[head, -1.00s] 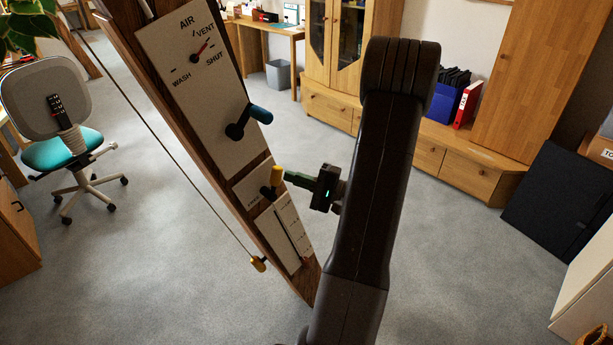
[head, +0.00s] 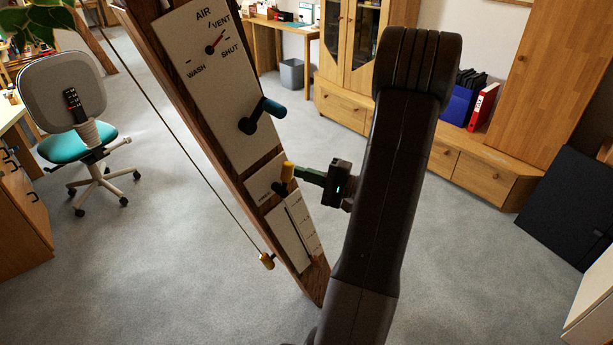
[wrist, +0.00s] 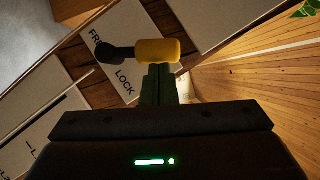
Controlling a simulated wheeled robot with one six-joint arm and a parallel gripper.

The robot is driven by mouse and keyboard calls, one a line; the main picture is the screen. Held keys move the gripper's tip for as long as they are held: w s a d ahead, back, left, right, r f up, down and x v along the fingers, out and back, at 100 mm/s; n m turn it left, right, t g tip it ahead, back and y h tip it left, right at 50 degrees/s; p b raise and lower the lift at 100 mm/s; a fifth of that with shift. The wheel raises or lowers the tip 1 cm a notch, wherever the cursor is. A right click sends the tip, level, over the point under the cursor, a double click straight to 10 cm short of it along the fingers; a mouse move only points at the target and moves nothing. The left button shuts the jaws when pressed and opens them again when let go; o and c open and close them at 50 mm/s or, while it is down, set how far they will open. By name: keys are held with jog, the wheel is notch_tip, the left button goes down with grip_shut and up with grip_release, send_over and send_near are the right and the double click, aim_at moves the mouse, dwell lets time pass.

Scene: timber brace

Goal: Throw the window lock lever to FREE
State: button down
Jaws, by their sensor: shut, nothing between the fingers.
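The window lock lever has a yellow grip (head: 288,171) on a black arm, mounted on a small white plate on the slanted timber brace. It also shows in the wrist view (wrist: 158,52), with the words FREE and LOCK on the plate beside its black arm (wrist: 114,53). I cannot tell exactly which mark the lever points to. My gripper (head: 300,172) is shut and empty, its green fingers pointing left at the yellow grip. In the wrist view the fingertips (wrist: 158,70) are at the grip's near side and seem to touch it, not around it.
A slotted plate (head: 290,235) lies below. A chair (head: 72,110) stands left; carpet is clear around the brace's foot.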

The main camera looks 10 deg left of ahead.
aim_at(286, 180)
jog(key=s+n+h+b, duration=0.1)
jog(key=b, duration=0.1)
jog(key=a+r+n+h+b, duration=0.1)
jog(key=n+b, duration=0.1)
jog(key=b, duration=0.1)
jog(key=shift+s+a+n+g, duration=0.15)
jog(key=shift+s+n+g, duration=0.15)
jog(key=shift+s, duration=0.1)
jog(key=s+n+h+b, duration=0.1)
jog(key=b, duration=0.1)
jog(key=s+a+n+h+b, duration=0.1)
jog(key=n+b, duration=0.1)
jog(key=b, duration=0.1)
jog(key=s+a+n+t+h+b, duration=0.1)
jog(key=b, duration=0.1)
jog(key=shift+a+r, duration=0.2)
jog(key=shift+r, duration=0.05)
jog(key=shift+s+a+n+t+h+b, duration=0.6)
jog(key=shift+n+b, duration=0.5)
jog(key=shift+b, duration=0.7)
jog(key=shift+d, duration=0.1)
jog(key=shift+r, duration=0.1)
